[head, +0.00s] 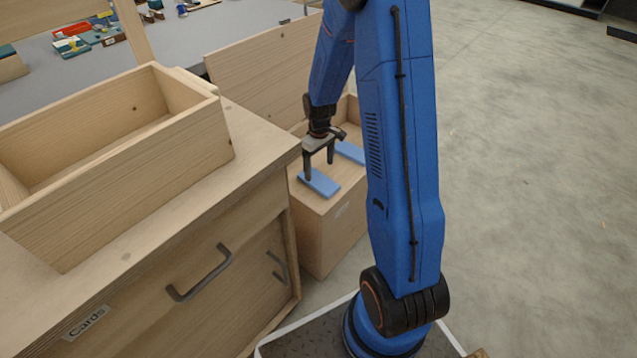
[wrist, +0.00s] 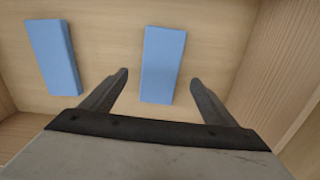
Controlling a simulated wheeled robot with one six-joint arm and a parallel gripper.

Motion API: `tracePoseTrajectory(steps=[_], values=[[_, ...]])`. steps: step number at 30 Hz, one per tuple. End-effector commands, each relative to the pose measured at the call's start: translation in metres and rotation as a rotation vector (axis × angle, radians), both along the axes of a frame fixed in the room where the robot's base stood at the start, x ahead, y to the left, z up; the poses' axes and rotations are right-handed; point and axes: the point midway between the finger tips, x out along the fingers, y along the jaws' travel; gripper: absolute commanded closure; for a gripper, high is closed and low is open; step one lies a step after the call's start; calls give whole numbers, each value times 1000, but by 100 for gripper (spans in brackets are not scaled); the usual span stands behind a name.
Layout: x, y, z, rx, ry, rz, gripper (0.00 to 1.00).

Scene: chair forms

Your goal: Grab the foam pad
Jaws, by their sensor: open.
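Two blue foam pads lie flat and apart on a wooden box. In the head view the nearer pad (head: 322,184) is below my gripper (head: 320,169), and the farther pad (head: 350,152) is partly hidden behind my blue arm. In the wrist view one pad (wrist: 163,62) lies centred ahead of my gripper (wrist: 158,78), its near end appearing between the open fingers. The other pad (wrist: 53,56) lies to the left, outside the fingers. My gripper is open and empty, pointing down; I cannot tell its exact height above the pad.
The wooden box (head: 330,236) stands on the floor beside a wooden cabinet (head: 190,268) with handles and a "Cards" label. An open wooden tray (head: 150,170) sits on the cabinet. A wooden wall (wrist: 283,75) is close on the right in the wrist view. Concrete floor (head: 530,200) is clear to the right.

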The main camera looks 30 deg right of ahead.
Motion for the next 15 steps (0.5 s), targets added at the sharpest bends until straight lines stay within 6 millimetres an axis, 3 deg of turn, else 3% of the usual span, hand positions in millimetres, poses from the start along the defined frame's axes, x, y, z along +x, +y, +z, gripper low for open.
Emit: tracePoseTrajectory(steps=[10, 15], values=[[0, 0, -17, 0, 1, 0, 20], [2, 2, -36, 0, 2, 0, 20]])
